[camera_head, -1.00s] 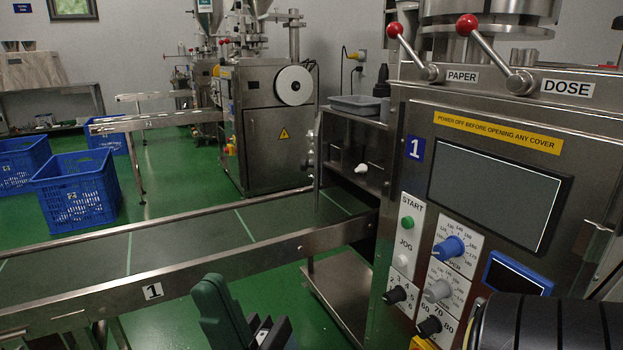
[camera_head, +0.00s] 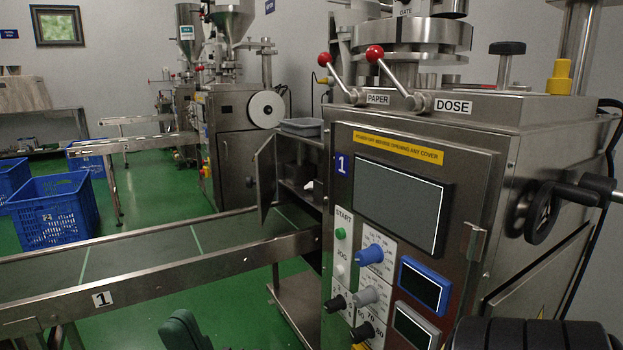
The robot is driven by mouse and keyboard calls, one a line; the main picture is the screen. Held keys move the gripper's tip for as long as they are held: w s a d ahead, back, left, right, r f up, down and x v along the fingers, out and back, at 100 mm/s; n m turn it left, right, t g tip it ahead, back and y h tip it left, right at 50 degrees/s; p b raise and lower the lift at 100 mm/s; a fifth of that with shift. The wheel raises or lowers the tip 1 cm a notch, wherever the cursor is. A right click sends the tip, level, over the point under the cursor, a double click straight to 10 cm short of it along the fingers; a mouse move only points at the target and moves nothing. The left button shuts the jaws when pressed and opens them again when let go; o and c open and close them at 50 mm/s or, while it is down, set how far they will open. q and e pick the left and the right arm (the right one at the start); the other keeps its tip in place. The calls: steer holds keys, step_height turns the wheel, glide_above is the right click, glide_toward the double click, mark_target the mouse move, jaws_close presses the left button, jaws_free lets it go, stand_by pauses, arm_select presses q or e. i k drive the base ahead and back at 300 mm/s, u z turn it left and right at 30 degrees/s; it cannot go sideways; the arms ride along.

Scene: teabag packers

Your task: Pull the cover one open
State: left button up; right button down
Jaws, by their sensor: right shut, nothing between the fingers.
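Machine 1 (camera_head: 400,235) stands at the right with a blue "1" sign (camera_head: 342,164). At its left side a thin steel door panel (camera_head: 266,178) stands swung out from a compartment (camera_head: 300,172) whose inside shows; this looks like the cover and it stands open. A small white knob (camera_head: 308,185) shows by the compartment. My right gripper (camera_head: 184,330) shows only as a dark green part at the bottom edge. It is shut and empty, below and left of the panel and apart from it. The rest of it is cut off. My left gripper is not in view.
A conveyor (camera_head: 150,265) with a "1" label runs left from the machine. A low steel shelf (camera_head: 305,310) lies under the compartment. Red-tipped levers (camera_head: 335,77), a screen (camera_head: 400,208) and a handwheel (camera_head: 543,213) are on the machine. Blue crates (camera_head: 52,213) stand at left.

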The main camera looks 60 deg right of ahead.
mark_target(266, 166)
steer(key=z, duration=0.8)
steer(key=i, duration=1.15)
steer(key=z, duration=0.2)
